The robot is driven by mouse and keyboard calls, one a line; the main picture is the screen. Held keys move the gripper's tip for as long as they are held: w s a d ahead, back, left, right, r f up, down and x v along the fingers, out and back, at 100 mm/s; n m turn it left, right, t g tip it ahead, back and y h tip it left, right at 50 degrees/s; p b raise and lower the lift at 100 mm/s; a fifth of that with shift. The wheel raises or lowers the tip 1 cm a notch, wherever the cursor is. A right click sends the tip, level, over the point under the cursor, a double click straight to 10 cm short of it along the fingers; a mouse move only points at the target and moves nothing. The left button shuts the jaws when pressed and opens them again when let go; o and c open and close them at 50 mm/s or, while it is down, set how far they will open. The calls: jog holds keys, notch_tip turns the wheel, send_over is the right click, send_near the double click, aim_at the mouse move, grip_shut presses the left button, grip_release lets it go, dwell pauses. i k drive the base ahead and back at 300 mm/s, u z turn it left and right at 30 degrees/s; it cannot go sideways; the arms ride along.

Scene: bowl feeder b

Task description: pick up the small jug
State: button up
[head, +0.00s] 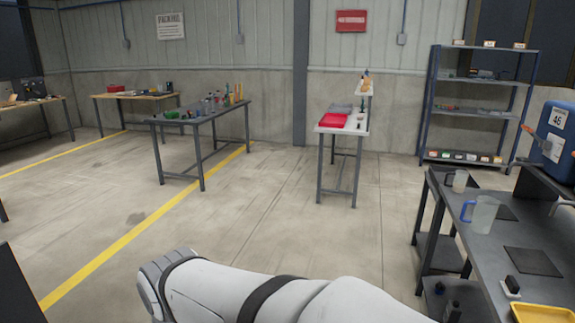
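Two pale translucent vessels stand on the dark workbench (480,240) at the right. The smaller vessel (460,181) is farther back, near the bench's far left corner, and looks like the small jug. I cannot make out a handle on it. The larger jug (485,214) has a blue handle on its left side and stands nearer to me. Both look upright and apart from each other. My white arm crosses the bottom middle of the view, left of the bench. My gripper is not in view.
A dark square pad (532,262), a small black item (513,285) and a yellow tray (542,314) are nearer. A shelf rack (478,112) stands behind. The floor left of the bench is open.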

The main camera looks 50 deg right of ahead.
aim_at(458, 186)
jog(key=z, duration=0.1)
jog(key=i, duration=0.15)
jog(key=z, duration=1.9)
jog(key=i, duration=3.45)
jog(key=z, duration=1.8)
